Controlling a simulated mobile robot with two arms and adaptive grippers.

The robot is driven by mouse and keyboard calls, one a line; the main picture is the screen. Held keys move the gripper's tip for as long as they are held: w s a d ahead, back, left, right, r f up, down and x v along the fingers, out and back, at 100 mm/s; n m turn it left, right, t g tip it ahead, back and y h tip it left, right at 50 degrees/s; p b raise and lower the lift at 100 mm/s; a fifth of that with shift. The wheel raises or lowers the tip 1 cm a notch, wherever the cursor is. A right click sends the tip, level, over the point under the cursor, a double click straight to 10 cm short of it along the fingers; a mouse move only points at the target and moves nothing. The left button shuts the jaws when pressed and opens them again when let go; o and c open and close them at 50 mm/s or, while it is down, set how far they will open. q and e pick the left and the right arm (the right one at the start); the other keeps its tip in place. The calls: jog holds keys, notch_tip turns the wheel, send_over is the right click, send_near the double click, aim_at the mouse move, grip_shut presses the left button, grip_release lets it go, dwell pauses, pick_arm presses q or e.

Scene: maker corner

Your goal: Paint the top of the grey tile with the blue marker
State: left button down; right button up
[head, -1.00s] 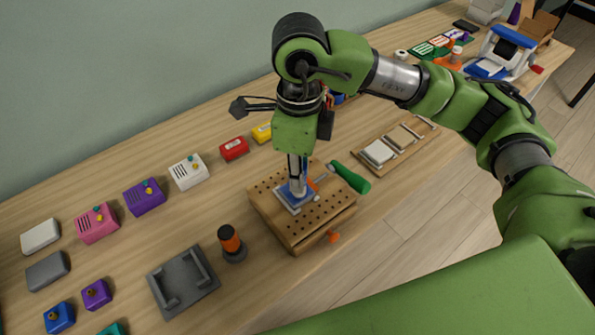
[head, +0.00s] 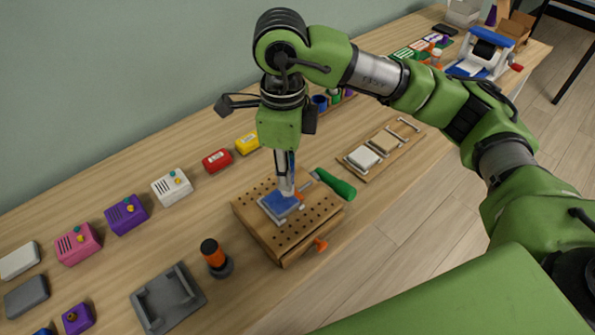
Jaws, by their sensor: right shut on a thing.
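The grey tile (head: 267,209) lies on the wooden block with holes (head: 300,224). Much of its visible top is blue, with pale grey at its edges. My right gripper (head: 286,181) points straight down over the far right part of the tile. It is shut on the blue marker (head: 286,191), whose lower end shows at or just above the tile. I cannot tell whether the tip touches. The gripper hides the marker's upper part and some of the tile's far edge. My left gripper is not in view.
A green-handled tool (head: 335,184) lies beside the block's far right side. An orange knob (head: 320,245) sticks out at its front. An orange-and-black cylinder (head: 211,253) and a grey tray (head: 148,308) stand left. Small coloured boxes line the back.

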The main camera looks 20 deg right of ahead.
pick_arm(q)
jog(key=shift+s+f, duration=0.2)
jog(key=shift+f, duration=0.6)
pick_arm(e)
jog(key=shift+w+a+f, duration=0.15)
jog(key=shift+w+f, duration=0.15)
jog(key=shift+f, duration=0.3)
pick_arm(q)
jog(key=shift+b, duration=0.35)
pick_arm(e)
jog(key=shift+w+a, duration=0.25)
jog(key=shift+w, duration=0.25)
pick_arm(q)
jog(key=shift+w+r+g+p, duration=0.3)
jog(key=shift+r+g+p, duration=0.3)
jog(key=shift+p, duration=1.25)
pick_arm(e)
notch_tip(320, 180, up, 6)
jog(key=a, duration=0.1)
jog(key=shift+w+a, duration=0.15)
jog(key=shift+w, duration=0.05)
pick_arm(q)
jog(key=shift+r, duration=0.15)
pick_arm(e)
jog(key=shift+r, duration=0.15)
